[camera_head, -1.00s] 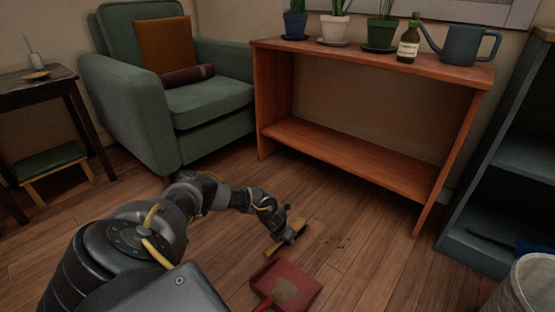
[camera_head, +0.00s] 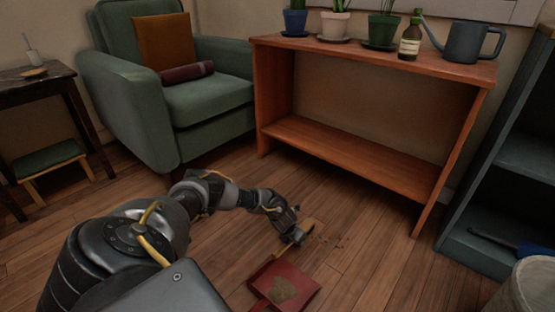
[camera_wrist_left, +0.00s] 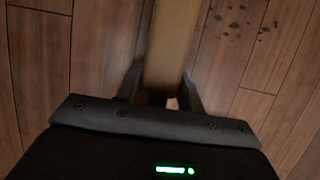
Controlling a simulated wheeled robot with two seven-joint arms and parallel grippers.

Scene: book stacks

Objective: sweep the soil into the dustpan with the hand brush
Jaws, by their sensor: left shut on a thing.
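My left gripper (camera_head: 297,236) is low over the floor, shut on the hand brush (camera_head: 308,227), which has a tan wooden body. In the left wrist view the brush (camera_wrist_left: 172,45) runs up from between the fingers (camera_wrist_left: 160,92). Dark soil crumbs (camera_head: 342,241) lie on the floor just right of the brush; they also show in the left wrist view (camera_wrist_left: 236,25). The red dustpan (camera_head: 303,285) lies on the floor below the brush in the picture, with a brownish patch of soil (camera_head: 282,289) in it. My right gripper is not in view.
An orange wooden shelf bench (camera_head: 360,160) with potted plants, a bottle and a watering can (camera_head: 465,43) stands behind. A green armchair (camera_head: 140,120) is at left. A dark shelf (camera_head: 500,210) and a pale bin (camera_head: 525,290) are at right. Floor around the soil is clear.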

